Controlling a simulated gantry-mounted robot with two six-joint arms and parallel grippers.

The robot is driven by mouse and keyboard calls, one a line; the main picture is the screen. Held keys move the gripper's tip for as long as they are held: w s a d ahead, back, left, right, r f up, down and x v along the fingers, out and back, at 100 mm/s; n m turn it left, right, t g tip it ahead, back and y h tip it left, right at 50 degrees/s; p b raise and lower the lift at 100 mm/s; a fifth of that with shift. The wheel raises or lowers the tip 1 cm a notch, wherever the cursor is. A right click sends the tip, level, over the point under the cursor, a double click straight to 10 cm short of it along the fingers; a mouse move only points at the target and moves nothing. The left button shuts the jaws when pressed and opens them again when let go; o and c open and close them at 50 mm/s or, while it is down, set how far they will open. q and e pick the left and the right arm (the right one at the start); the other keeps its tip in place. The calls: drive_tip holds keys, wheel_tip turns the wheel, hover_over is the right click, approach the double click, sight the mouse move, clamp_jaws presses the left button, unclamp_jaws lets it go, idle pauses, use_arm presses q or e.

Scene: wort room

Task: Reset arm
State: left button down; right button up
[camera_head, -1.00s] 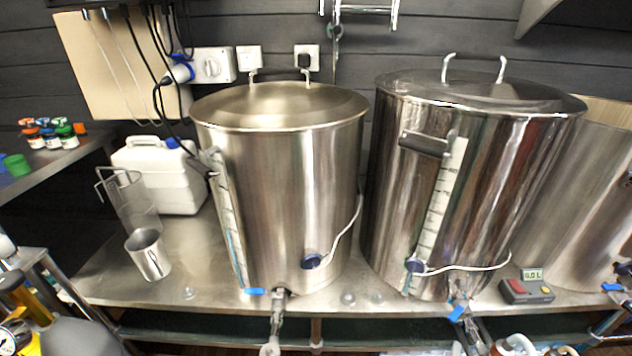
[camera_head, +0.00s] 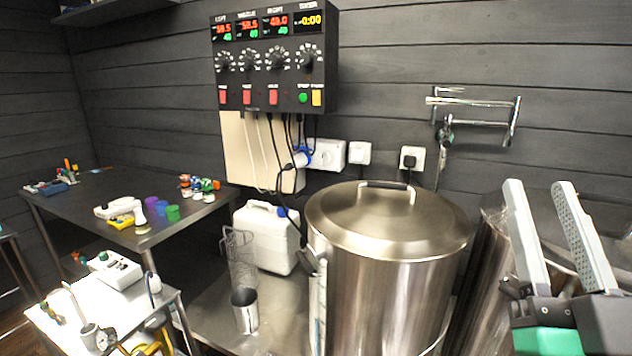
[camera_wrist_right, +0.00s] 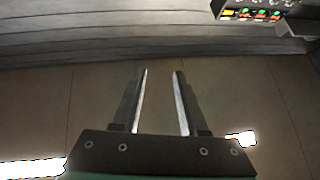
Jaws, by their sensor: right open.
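My right gripper (camera_head: 541,222) is at the right side of the head view, in front of the right-hand pots, with its two grey fingers pointing up. It is open and empty. The right wrist view also shows its two fingers (camera_wrist_right: 159,75) apart with nothing between them, against a plain brownish surface. My left gripper is not in view.
A large lidded steel pot (camera_head: 390,280) stands on the steel bench, with a white canister (camera_head: 266,237) and a metal cup (camera_head: 245,310) to its left. A control box (camera_head: 273,60) hangs above. A dark table (camera_head: 100,205) and a white cart (camera_head: 110,305) stand at left.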

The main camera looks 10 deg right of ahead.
drive_tip(key=s+a+r+n+t+y, duration=0.45)
drive_tip(key=a+y, duration=0.25)
drive_tip(key=y, duration=0.3)
wheel_tip(320, 180, up, 38)
drive_tip(key=y+p, duration=0.1)
drive_tip(key=p, duration=3.6)
drive_tip(key=shift+a+r+g+p, duration=0.15)
drive_tip(key=shift+g+p, duration=0.2)
drive_tip(key=shift+g, duration=0.1)
drive_tip(key=shift+s, duration=0.1)
